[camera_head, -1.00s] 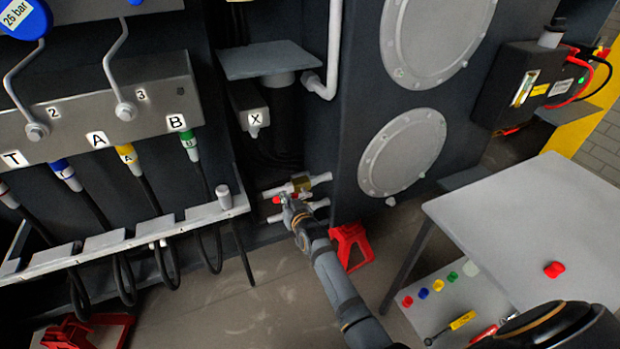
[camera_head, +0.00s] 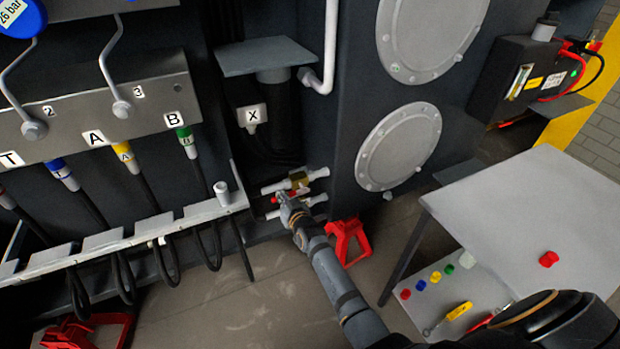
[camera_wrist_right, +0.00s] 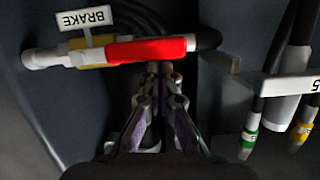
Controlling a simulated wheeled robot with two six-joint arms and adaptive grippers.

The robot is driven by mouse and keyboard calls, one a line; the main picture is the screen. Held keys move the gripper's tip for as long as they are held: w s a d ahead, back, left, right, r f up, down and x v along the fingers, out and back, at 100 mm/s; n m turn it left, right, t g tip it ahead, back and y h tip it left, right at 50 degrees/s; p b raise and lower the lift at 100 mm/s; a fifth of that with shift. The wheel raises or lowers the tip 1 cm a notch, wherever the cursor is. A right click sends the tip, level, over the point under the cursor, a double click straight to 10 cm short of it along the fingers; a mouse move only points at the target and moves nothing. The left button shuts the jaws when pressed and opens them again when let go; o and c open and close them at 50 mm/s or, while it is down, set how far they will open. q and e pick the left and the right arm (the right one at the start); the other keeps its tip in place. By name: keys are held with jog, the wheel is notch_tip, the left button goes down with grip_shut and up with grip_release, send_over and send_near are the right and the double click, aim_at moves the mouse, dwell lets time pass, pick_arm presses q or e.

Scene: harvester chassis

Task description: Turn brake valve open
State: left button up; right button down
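The brake valve has a brass body (camera_wrist_right: 92,48) under a white BRAKE label (camera_wrist_right: 87,18) in the right wrist view. Its long red handle (camera_wrist_right: 150,50) lies across the picture, roughly in line with the pipe. In the head view the valve (camera_head: 299,179) sits low on the dark chassis, with its handle partly hidden by my gripper. My right gripper (camera_wrist_right: 162,74) has its fingertips close together at the handle's lower edge, with no handle seen between them. Whether they touch it is unclear. It also shows in the head view (camera_head: 282,196). My left gripper is out of view.
A hose rail (camera_head: 140,232) with hanging hoses stands left of the valve. A white bracket (camera_wrist_right: 268,82) and hose ends are on the right in the wrist view. A red stand (camera_head: 346,241) is below the valve. A grey table (camera_head: 530,210) stands at right.

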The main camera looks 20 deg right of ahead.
jog(key=s+r+p, duration=0.4)
jog(key=s+r, duration=0.2)
jog(key=s, duration=0.3)
jog(key=shift+s+d+r, duration=0.2)
jog(key=shift+s, duration=0.2)
jog(key=shift+f, duration=0.1)
jog(key=s+d+f+g+p, duration=0.1)
jog(key=s+f+g+p, duration=0.1)
jog(key=s+f, duration=0.45)
jog(key=s+d+f+g+p, duration=0.1)
jog(key=s+f+g, duration=0.15)
jog(key=f, duration=0.65)
jog(key=s+d+f+g+p, duration=0.1)
jog(key=s+f+g+p, duration=0.1)
jog(key=s+f, duration=0.5)
jog(key=s+d+f+g+p, duration=0.1)
jog(key=s+f, duration=0.3)
jog(key=s, duration=0.6)
jog(key=s+d+f+g+h+p, duration=0.1)
jog(key=s+d+f+g, duration=0.3)
jog(key=s, duration=0.7)
jog(key=s+d+f+n+g+p, duration=0.1)
jog(key=s+f, duration=0.4)
jog(key=s, duration=0.5)
jog(key=shift+s+d+f+g+h+p, duration=0.3)
jog(key=shift+d+f+g, duration=0.1)
jog(key=shift+d+g, duration=0.4)
